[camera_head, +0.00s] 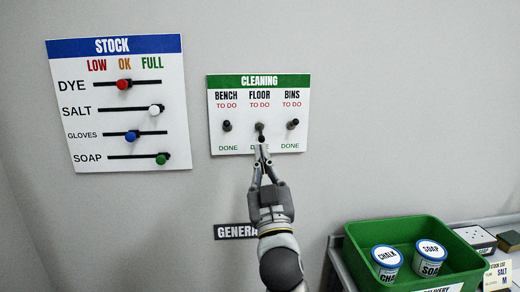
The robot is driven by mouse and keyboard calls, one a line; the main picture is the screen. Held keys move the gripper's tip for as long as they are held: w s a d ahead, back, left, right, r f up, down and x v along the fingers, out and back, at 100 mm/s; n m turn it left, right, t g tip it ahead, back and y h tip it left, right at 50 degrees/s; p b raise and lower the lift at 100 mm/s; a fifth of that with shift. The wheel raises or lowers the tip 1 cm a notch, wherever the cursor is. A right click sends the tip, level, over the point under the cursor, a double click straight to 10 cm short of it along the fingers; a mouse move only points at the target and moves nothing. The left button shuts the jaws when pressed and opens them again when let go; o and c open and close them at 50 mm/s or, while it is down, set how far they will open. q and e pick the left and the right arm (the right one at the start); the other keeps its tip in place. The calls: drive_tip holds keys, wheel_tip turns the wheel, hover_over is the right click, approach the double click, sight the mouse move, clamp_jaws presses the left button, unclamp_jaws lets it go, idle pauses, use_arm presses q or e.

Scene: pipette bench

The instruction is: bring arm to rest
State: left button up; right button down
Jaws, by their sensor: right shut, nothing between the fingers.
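My right gripper (262,152) is shut with nothing between its fingers. Its arm comes up from the bottom middle and its fingertips point up at the CLEANING board (258,82) on the wall. The tips are just below the FLOOR switch (260,127); I cannot tell whether they touch it. The fingers partly cover the DONE label under FLOOR. The BENCH switch (227,126) and the BINS switch (293,124) stand to either side, between TO DO and DONE. My left gripper is not in view.
The STOCK board (115,46) with several coloured sliders hangs on the wall at the left. A green crate (360,268) with CHALK (387,265) and SOAP (430,258) tubs stands at the lower right. A GENERAL sign (232,232) is partly behind my arm.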

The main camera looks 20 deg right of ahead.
drive_tip(key=w+a+f+n+g+y, duration=0.2)
drive_tip(key=w+f+g, duration=0.1)
drive_tip(key=f, duration=1.1)
drive_tip(key=w+a+f+n+g+y, duration=0.1)
drive_tip(key=w+a+f+g+y, duration=0.15)
drive_tip(key=f, duration=1.05)
drive_tip(key=s+a+f+g+y, duration=0.1)
drive_tip(key=s+f+g, duration=0.25)
drive_tip(key=f, duration=1.15)
drive_tip(key=s+f+g, duration=0.3)
drive_tip(key=s+f, duration=0.2)
drive_tip(key=f, duration=1.1)
drive_tip(key=s+d+f+g, duration=0.2)
drive_tip(key=s+f+g, duration=0.4)
drive_tip(key=s+f, duration=1.6)
drive_tip(key=s+d+f+g, duration=0.2)
drive_tip(key=s+f, duration=0.1)
drive_tip(key=s, duration=1)
drive_tip(key=s+d+f+g, duration=0.2)
drive_tip(key=s+f+g, duration=0.1)
drive_tip(key=s, duration=1)
drive_tip(key=shift+s+d+f+p, duration=0.2)
drive_tip(key=shift+s+f+p, duration=0.2)
drive_tip(key=shift+f, duration=0.3)
